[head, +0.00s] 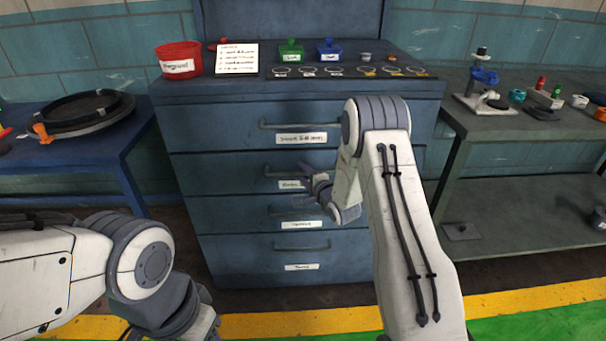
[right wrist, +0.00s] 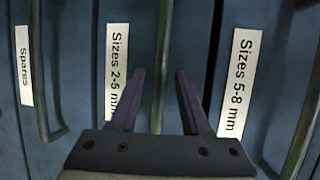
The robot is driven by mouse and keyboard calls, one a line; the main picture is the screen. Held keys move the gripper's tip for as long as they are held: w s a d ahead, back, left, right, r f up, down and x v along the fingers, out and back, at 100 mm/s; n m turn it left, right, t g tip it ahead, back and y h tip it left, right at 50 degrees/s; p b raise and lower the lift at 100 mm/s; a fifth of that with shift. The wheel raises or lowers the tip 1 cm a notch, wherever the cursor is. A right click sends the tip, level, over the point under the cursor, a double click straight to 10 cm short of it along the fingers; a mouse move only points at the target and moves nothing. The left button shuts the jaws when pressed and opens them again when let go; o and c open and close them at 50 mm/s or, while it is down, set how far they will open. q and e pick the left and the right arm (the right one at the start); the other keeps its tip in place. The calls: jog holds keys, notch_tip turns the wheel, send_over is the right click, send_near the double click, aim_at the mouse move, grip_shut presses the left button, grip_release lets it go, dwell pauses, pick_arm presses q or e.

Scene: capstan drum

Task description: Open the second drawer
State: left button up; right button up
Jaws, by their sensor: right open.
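A blue cabinet holds a stack of drawers. The second drawer's handle (head: 278,173) is partly hidden by my right gripper (head: 307,183) in the head view. The second drawer's label reads "Sizes 2-5 mm" in the right wrist view (right wrist: 117,72). There my right gripper (right wrist: 158,80) is open, with the handle (right wrist: 163,50) running between its two fingers. I cannot tell whether either finger touches it. The second drawer looks shut. My left arm is at the lower left of the head view, with its gripper fingers out of sight below the edge.
The top drawer's handle (head: 300,125) and label (head: 301,138) are above, and the "Spares" handle (head: 299,211) is below. A red bin (head: 180,59) stands on the cabinet. A table (head: 60,150) is at left and a workbench (head: 520,125) at right.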

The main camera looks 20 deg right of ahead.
grip_shut()
dwell(1.3)
